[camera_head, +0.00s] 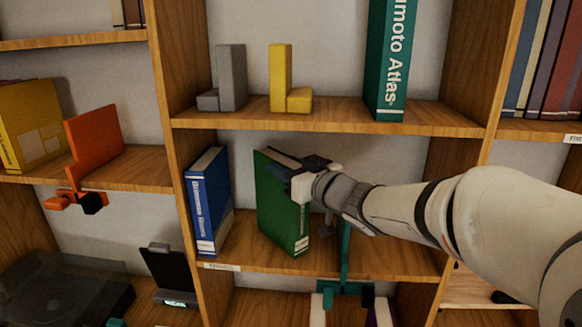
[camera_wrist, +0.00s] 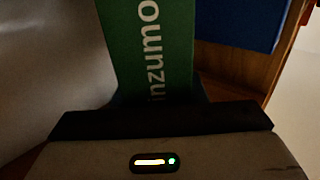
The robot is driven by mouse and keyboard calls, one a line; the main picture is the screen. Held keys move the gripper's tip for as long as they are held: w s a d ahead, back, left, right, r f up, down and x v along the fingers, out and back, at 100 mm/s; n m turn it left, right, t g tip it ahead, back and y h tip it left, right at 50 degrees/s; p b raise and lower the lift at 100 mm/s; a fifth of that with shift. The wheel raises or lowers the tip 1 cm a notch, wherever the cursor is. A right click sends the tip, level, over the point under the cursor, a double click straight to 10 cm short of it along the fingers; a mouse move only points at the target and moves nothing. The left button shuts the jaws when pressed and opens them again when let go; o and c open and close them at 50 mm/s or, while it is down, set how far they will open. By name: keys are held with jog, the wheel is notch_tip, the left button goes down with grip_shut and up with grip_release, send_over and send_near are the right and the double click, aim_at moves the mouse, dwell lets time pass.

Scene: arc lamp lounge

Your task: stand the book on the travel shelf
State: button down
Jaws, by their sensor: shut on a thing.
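A green book (camera_head: 282,205) is upright with a slight lean in the middle bay, its spine facing out. My gripper (camera_head: 305,170) is shut on its upper part, coming in from the right. The book's lower edge is at or just above the shelf board (camera_head: 375,258); I cannot tell whether it touches. In the wrist view, the green book (camera_wrist: 150,45) fills the space ahead of the gripper, with white letters on it. The small label (camera_head: 220,267) on this shelf's edge is too small to read.
A blue book (camera_head: 208,205) leans at the bay's left side, with a gap between it and the green book. A teal bookend-like piece (camera_head: 345,250) stands to the right, partly behind my arm. Above are grey (camera_head: 232,80) and yellow (camera_head: 281,80) bookends and a teal atlas (camera_head: 391,60).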

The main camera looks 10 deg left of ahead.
jog(key=shift+f, duration=0.15)
jog(key=c, duration=0.9)
grip_release()
